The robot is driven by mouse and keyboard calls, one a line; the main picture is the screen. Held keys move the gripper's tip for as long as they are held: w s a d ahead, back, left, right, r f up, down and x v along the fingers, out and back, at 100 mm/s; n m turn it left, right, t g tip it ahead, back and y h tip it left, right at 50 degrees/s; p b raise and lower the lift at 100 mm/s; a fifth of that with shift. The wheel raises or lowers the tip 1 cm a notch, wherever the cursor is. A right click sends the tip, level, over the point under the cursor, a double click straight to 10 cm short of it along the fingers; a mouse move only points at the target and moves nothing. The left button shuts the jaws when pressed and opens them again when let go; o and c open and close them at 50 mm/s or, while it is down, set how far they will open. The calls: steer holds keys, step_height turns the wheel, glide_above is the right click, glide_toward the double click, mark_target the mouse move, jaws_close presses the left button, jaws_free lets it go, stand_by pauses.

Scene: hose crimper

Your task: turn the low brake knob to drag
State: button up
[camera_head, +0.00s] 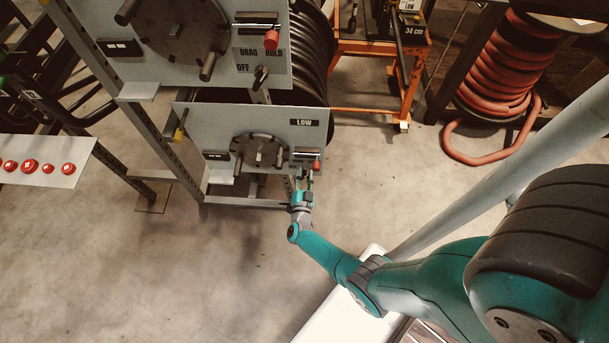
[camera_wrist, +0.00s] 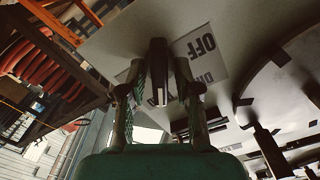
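The lower panel (camera_head: 222,125) carries a black LOW label (camera_head: 304,122) at its upper right. My gripper (camera_head: 304,176) is at this panel's lower right, where it hides the low brake knob in the head view. In the wrist view the dark, bar-shaped low brake knob (camera_wrist: 158,72) stands between my fingers (camera_wrist: 158,68). The fingers are apart, one on each side, with what look like narrow gaps. A white mark shows on its near end. Which word the knob points to is unclear.
The upper panel (camera_head: 240,83) has its own knob (camera_head: 261,74) with DRAG, HOLD and OFF lettering. A hub with pegs (camera_head: 259,152) and a red-ended lever (camera_head: 316,165) are close to my gripper. An orange cart (camera_head: 405,105) and red hose reel (camera_head: 500,75) stand right.

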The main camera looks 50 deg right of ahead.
jaws_close()
steer(key=shift+n, duration=0.3)
steer(key=n, duration=0.5)
steer(key=shift+w, duration=0.1)
steer(key=n, duration=0.6)
steer(key=shift+a, duration=0.15)
steer(key=o, duration=0.6)
jaws_free()
steer(key=shift+w, duration=0.1)
steer(key=shift+a, duration=0.1)
